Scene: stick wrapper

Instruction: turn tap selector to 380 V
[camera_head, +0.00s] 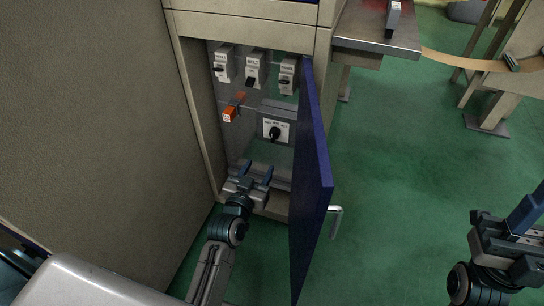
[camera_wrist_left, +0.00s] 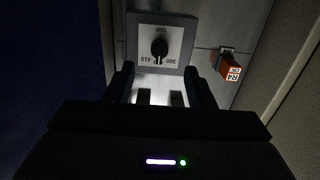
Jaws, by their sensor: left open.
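The tap selector (camera_head: 275,131) is a black rotary knob on a pale square plate inside the open cabinet. It also shows in the left wrist view (camera_wrist_left: 159,47), where its plate looks upside down with TAP and voltage numbers; I cannot surely tell which number the knob points at. My left gripper (camera_head: 257,174) is open and empty inside the cabinet doorway, below the selector and apart from it. In the left wrist view its fingers (camera_wrist_left: 160,80) stand either side of the plate's near edge. My right gripper (camera_head: 524,214) is at the lower right, far from the cabinet; its jaw gap is unclear.
The blue cabinet door (camera_head: 315,185) stands open just right of my left arm. Several breakers (camera_head: 254,70) sit above the selector, and an orange-red switch (camera_head: 230,114) is to its left. The cabinet's left side wall (camera_head: 105,95) is close. Green floor (camera_head: 400,180) is clear at right.

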